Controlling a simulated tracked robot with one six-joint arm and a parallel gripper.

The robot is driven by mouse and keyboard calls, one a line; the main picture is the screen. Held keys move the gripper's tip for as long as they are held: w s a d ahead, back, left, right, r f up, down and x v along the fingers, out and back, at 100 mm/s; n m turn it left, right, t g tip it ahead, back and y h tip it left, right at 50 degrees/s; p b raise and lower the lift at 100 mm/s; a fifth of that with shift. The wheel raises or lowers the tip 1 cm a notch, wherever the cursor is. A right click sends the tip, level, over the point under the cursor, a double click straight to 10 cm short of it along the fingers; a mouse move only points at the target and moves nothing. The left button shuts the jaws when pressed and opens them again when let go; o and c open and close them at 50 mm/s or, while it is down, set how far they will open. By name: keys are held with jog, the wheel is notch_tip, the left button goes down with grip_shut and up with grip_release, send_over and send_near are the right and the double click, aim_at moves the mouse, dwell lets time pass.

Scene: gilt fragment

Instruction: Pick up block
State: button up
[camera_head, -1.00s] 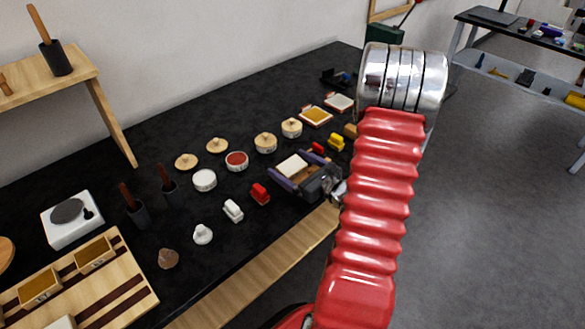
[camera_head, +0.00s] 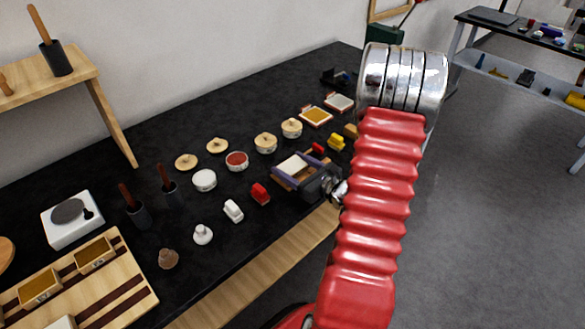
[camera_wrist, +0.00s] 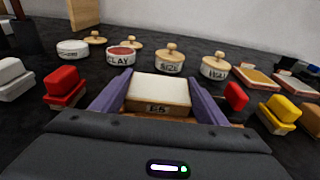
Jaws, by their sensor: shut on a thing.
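The block (camera_wrist: 158,91) has a pale top and a tan front marked with dark characters, perhaps "65". In the wrist view it sits between the two purple fingers of my gripper (camera_wrist: 157,95), which are shut on it from both sides. In the head view the block (camera_head: 293,165) shows as a pale square between the purple fingers of my gripper (camera_head: 296,170), over the dark table near its front edge. A brown wooden surface shows just beside and below the fingers. Whether the block touches what is under it, I cannot tell.
A red block (camera_wrist: 64,87) stands left of my gripper and another red block (camera_wrist: 236,96) close at its right, near a yellow block (camera_wrist: 280,114). A white scale (camera_head: 72,218) is at the far left.

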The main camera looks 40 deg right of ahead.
aim_at(292, 165)
jog(key=shift+r, duration=0.15)
jog(key=shift+r, duration=4.9)
